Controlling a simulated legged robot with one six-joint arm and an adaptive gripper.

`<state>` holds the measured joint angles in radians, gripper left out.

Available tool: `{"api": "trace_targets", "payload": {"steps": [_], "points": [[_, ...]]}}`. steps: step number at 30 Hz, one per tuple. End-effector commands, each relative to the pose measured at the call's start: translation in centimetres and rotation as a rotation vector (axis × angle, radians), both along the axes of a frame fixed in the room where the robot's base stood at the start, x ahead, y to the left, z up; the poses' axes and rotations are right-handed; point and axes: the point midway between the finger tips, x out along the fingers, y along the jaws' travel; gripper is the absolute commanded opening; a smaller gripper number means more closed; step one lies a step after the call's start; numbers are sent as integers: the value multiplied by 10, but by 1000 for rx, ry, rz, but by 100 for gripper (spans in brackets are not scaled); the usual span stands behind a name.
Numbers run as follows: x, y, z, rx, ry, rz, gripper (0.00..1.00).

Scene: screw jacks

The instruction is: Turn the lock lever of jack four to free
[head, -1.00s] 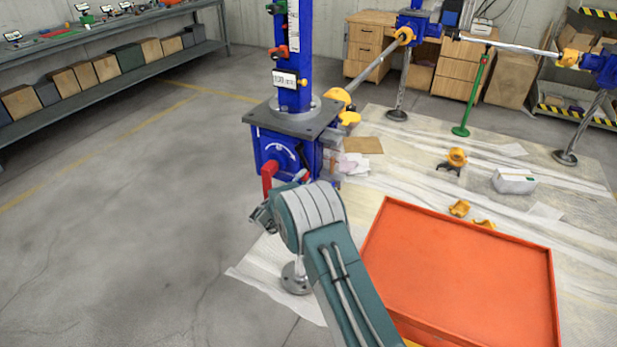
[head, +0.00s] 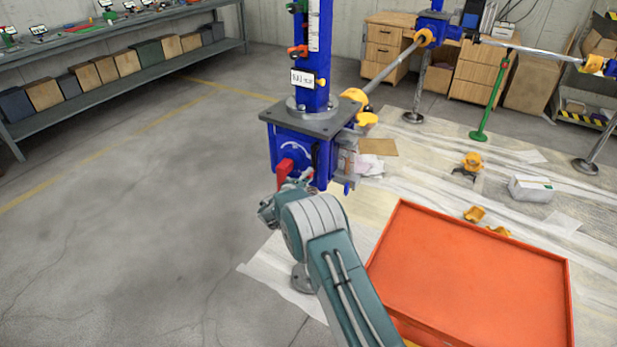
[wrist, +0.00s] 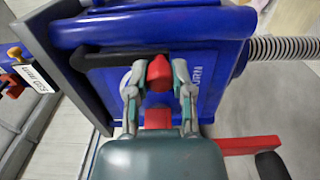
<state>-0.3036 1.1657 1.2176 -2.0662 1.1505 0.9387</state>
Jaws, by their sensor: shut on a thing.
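The nearest jack (head: 300,152) is a blue box under a grey top plate, with a blue column above it. I cannot read a jack number on it. A red lever (head: 284,170) is on its front face, below a white curved mark. In the wrist view the red lever (wrist: 158,72) lies between the two fingers of my gripper (wrist: 159,88), which are closed around it. In the head view my gripper (head: 282,195) is at the lever, partly hidden by my wrist. The lever's pivot is hidden.
An orange tray (head: 470,270) stands at the right. A second red arm with a black knob (wrist: 268,165) lies right of my gripper, near a ribbed hose (wrist: 285,48). Yellow clamps (head: 474,213) lie on the sheeted floor. The left floor is clear.

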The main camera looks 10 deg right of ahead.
Motion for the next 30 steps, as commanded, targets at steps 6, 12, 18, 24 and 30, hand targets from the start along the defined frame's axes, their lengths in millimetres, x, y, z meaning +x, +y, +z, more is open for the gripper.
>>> {"api": "trace_targets", "payload": {"steps": [6, 12, 18, 24, 30], "points": [[-1, -1, -5, 3, 10, 0, 0], [-1, 0, -5, 1, 9, 0, 64], [-1, 0, -3, 1, 6, 1, 64], [-5, 4, -2, 1, 4, 2, 64], [-33, 26, -1, -1, 6, 5, 64]]}}
